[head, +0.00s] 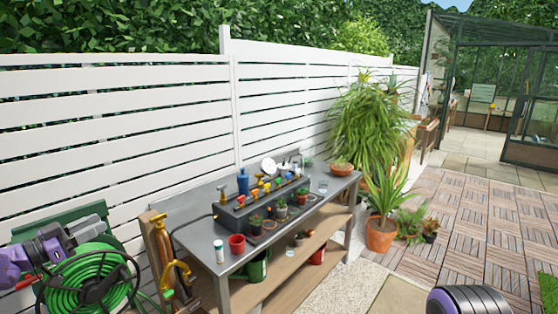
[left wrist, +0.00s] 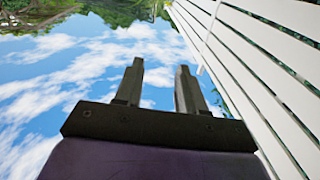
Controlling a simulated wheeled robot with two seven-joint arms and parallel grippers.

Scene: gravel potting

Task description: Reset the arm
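My left arm (head: 48,248), purple and grey, comes in at the lower left of the head view, in front of the green hose reel and left of the workbench. Its fingers are hard to make out there. In the left wrist view my left gripper (left wrist: 160,88) shows two dark fingers standing apart with an empty gap, against sky and cloud. It holds nothing and touches nothing that I can see. My right gripper is out of view; a dark ribbed part with a purple band at the bottom right of the head view looks like part of my own body.
A grey potting bench (head: 205,257) with small pots, a red cup (head: 237,244) and a blue bottle (head: 243,182) stands along the white fence (head: 110,110). A green hose reel (head: 92,283) is close to my left arm. Wooden decking (head: 480,225) on the right is mostly clear.

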